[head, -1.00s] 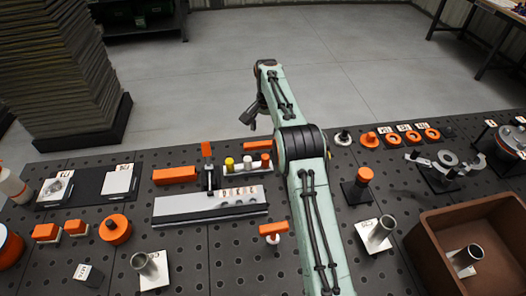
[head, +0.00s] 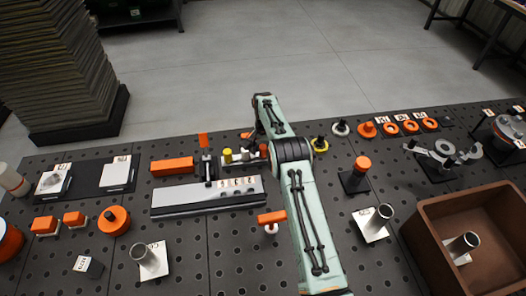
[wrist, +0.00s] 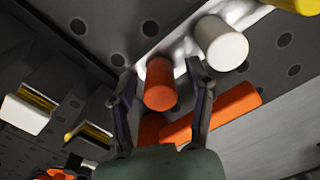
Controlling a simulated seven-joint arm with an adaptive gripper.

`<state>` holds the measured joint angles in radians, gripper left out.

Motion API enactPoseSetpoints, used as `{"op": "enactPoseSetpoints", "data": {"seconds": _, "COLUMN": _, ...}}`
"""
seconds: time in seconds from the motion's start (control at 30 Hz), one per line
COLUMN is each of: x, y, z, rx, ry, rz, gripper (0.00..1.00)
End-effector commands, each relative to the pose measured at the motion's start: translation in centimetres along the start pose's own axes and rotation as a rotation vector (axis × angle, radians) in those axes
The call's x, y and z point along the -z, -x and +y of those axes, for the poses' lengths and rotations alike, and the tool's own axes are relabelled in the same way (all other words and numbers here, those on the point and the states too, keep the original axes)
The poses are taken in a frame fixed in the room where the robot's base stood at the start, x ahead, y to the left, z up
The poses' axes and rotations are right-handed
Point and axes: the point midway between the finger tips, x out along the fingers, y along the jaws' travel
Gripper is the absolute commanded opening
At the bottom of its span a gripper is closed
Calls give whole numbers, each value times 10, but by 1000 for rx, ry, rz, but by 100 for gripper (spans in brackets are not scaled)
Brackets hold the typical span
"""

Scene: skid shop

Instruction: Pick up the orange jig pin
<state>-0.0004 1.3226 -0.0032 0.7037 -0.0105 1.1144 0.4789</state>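The orange jig pin (head: 264,150) stands at the right end of a small light rack (head: 236,162), beside a white pin (head: 245,154) and a yellow pin (head: 227,155). In the wrist view the orange pin (wrist: 160,86) shows between the two fingers of my gripper (wrist: 160,77), with the white pin (wrist: 222,43) just right of it. The fingers are apart, one on each side, with gaps visible. In the head view my gripper (head: 257,133) is small and dark, close behind the rack and partly hidden by my arm.
A long orange block (head: 172,166) lies left of the rack, and a grey bar with number labels (head: 205,197) lies in front. An orange-topped post (head: 361,164) and a brown bin (head: 480,200) stand to the right. An orange-handled piece (head: 271,217) stands nearer.

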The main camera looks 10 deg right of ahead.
Motion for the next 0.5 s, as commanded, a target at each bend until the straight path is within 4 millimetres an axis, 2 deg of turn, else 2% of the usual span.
{"op": "enactPoseSetpoints", "data": {"seconds": 0.03, "x": 0, "y": 0, "z": 0, "rx": 0, "ry": 0, "rz": 0, "gripper": 30}}
{"op": "enactPoseSetpoints", "data": {"seconds": 0.13, "x": 0, "y": 0, "z": 0, "rx": 0, "ry": 0, "rz": 0, "gripper": 0}}
{"op": "enactPoseSetpoints", "data": {"seconds": 0.5, "x": 0, "y": 1, "z": 0, "rx": 0, "ry": 0, "rz": 0, "gripper": 0}}
